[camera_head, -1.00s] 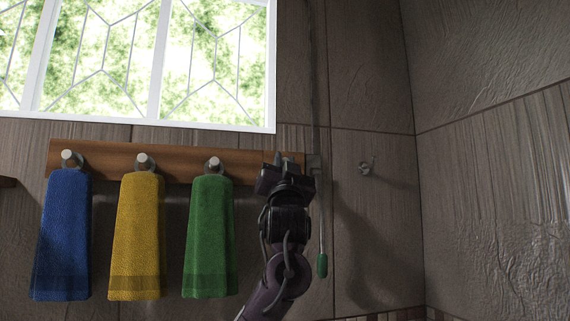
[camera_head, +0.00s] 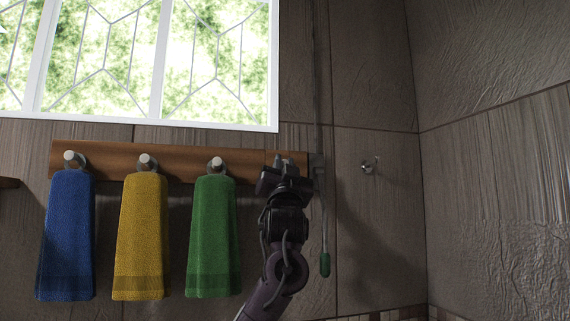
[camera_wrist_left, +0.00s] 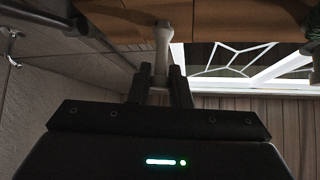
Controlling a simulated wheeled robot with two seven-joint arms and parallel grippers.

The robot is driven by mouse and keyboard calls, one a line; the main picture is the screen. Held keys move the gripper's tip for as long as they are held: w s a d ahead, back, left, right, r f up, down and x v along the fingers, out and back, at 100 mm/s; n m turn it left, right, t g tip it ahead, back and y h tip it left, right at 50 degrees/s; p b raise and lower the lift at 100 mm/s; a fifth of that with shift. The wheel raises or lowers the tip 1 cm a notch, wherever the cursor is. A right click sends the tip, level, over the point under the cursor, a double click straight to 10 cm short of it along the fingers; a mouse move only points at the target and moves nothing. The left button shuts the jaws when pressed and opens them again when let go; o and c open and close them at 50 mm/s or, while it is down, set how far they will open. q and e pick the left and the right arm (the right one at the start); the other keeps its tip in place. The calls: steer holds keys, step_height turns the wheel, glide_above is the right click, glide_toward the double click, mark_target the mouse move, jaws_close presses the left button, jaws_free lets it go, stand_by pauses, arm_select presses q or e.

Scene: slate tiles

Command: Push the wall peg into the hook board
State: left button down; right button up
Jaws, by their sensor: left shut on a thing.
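The hook board (camera_head: 112,155) is a long wooden strip on the tiled wall below the window. It bears several pale-tipped pegs, three of them with towels. My left gripper (camera_head: 284,162) is at the board's right end, covering part of it. In the left wrist view, its fingers (camera_wrist_left: 161,84) are shut on the pale wall peg (camera_wrist_left: 162,45). The peg points toward the wooden board (camera_wrist_left: 225,18). I cannot tell whether its far end is in a hole or just at the board's face. My right gripper is not in view.
Blue (camera_head: 66,235), yellow (camera_head: 141,237) and green (camera_head: 212,237) towels hang left of my gripper. A metal wall hook (camera_head: 367,167) is farther right. The window (camera_head: 215,60) is above.

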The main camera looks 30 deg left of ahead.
arm_select(q)
steer(key=shift+w+a, duration=0.2)
steer(key=shift+a, duration=0.05)
steer(key=c, duration=1.3)
jaws_free()
steer(key=shift+o, duration=0.2)
steer(key=b+v, duration=0.5)
steer(key=v, duration=0.2)
steer(key=shift+s+f, duration=0.25)
steer(key=shift+f, duration=0.05)
steer(key=shift+d, duration=0.1)
